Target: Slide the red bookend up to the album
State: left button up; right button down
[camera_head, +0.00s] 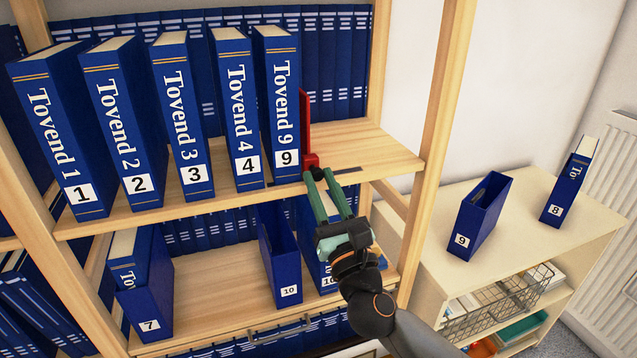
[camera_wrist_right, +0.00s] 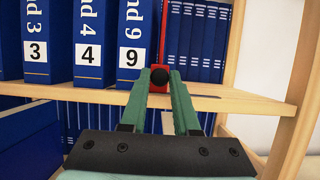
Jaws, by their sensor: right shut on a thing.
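The red bookend (camera_head: 306,115) stands upright on the upper shelf, just right of the album Tovend 9 (camera_head: 283,105). Any gap between them is very narrow; I cannot tell whether they touch. My right gripper (camera_head: 317,172) reaches up from the lower right and is shut on the bookend's front end at the shelf edge. In the right wrist view the green fingers (camera_wrist_right: 160,82) close around a dark round knob at the red bookend's (camera_wrist_right: 168,45) front, partly hiding it. My left gripper is not in view.
Albums Tovend 1 to 4 (camera_head: 180,110) stand left of Tovend 9. Blue slipcases (camera_head: 280,255) stand on the lower shelf. A low cabinet (camera_head: 520,220) holds slipcase 9 (camera_head: 478,218) and album 8.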

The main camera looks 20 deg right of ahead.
jog(key=shift+d, duration=0.8)
jog(key=c, duration=0.7)
grip_release()
jog(key=shift+a, duration=0.1)
jog(key=shift+s, duration=0.1)
jog(key=shift+b+v, duration=1.7)
jog(key=shift+v, duration=4.5)
